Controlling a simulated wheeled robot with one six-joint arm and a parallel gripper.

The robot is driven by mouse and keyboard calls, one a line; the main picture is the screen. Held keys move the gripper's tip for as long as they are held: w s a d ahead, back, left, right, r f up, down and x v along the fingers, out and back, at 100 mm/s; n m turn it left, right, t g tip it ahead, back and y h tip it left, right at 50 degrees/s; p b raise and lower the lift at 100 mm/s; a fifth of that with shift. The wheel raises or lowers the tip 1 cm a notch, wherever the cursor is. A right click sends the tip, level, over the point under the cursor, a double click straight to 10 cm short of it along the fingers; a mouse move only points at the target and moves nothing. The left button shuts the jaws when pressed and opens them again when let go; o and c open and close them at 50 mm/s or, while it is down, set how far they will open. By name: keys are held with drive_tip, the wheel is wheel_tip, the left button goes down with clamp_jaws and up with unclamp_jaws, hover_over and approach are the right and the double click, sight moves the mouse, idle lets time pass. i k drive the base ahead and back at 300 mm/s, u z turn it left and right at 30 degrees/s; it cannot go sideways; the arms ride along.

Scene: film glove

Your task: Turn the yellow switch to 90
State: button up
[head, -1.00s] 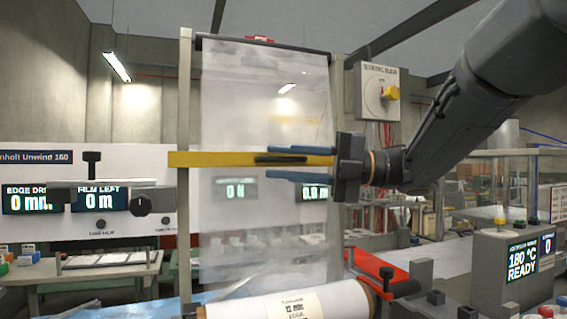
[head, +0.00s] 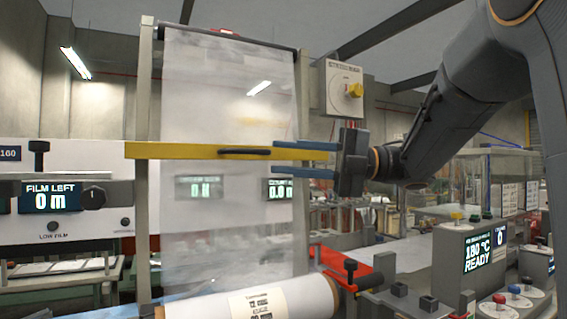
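The yellow switch (head: 355,90) is a knob on the front of a pale box (head: 338,88) at the upper right of the film frame. The label above it is too small to read, and the knob's angle is hard to tell. My gripper (head: 274,158) is below and left of the switch, apart from it. Its two blue fingers are spread one above the other, point left, and hold nothing. Their tips are just right of the black handle (head: 245,152) on the yellow crossbar (head: 165,150).
A clear film sheet (head: 225,85) hangs in the frame behind the crossbar. A film roll (head: 215,308) lies below. A panel with a "FILM LEFT 0 m" display (head: 52,196) stands left. A heater unit (head: 478,250) reading "180 °C READY" stands at the lower right.

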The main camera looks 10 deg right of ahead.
sight(356, 90)
drive_tip(key=k, duration=1)
